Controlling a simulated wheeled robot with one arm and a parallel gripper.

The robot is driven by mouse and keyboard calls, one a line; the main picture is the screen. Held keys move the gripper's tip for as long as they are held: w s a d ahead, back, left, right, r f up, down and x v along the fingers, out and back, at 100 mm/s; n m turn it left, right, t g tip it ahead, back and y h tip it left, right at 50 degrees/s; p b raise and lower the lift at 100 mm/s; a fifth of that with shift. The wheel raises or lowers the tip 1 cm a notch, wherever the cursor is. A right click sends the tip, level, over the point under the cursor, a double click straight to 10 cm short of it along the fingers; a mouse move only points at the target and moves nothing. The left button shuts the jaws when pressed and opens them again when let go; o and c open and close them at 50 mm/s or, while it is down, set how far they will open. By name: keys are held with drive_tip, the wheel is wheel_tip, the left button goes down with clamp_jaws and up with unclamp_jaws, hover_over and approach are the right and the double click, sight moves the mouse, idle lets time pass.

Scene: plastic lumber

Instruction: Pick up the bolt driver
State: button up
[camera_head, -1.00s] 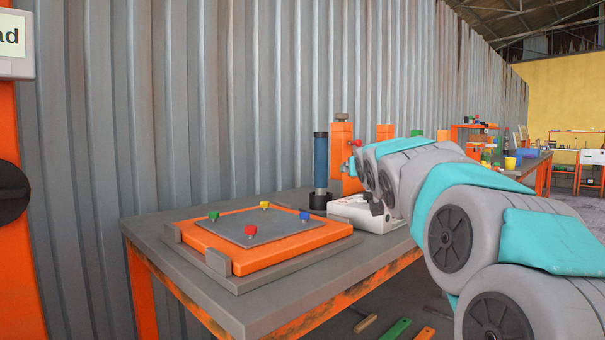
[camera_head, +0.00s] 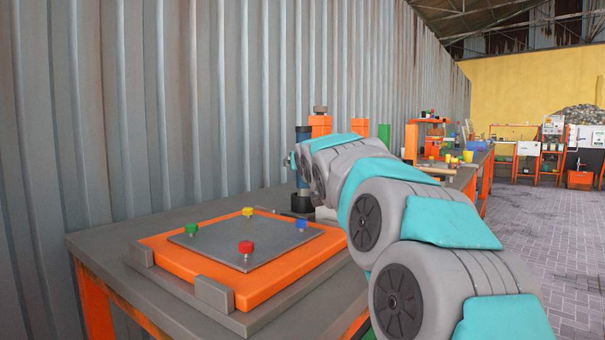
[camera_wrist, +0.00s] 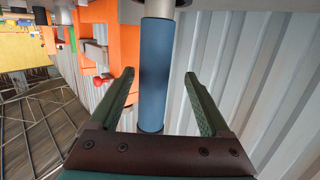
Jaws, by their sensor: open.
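The bolt driver, which I take to be the blue upright cylinder (camera_head: 302,134) with a black base, stands at the far end of the bench by the wall. My arm hides part of it in the head view. In the wrist view, its blue shaft (camera_wrist: 156,70) runs between the two green fingers of my gripper (camera_wrist: 160,76), with a grey end at the top of the picture. The fingers are apart, with a gap on each side of the shaft. I cannot tell from the picture how deep the shaft lies between them.
An orange plate with a grey panel (camera_head: 205,243) and colored knobs lies on the grey bench (camera_head: 110,243). Orange posts (camera_head: 360,138) stand behind my arm. A corrugated wall (camera_head: 150,100) runs close behind the bench. Open brick floor (camera_head: 560,245) lies to the right.

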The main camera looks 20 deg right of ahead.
drive_tip(key=shift+d+r+p+x, duration=0.15)
drive_tip(key=shift+d+p+x, duration=0.1)
drive_tip(key=shift+x, duration=1.05)
drive_tip(key=shift+d+r+p+x, duration=0.1)
drive_tip(key=shift+p+x, duration=0.1)
drive_tip(key=shift+x, duration=1.1)
drive_tip(key=shift+c, duration=0.3)
clamp_jaws()
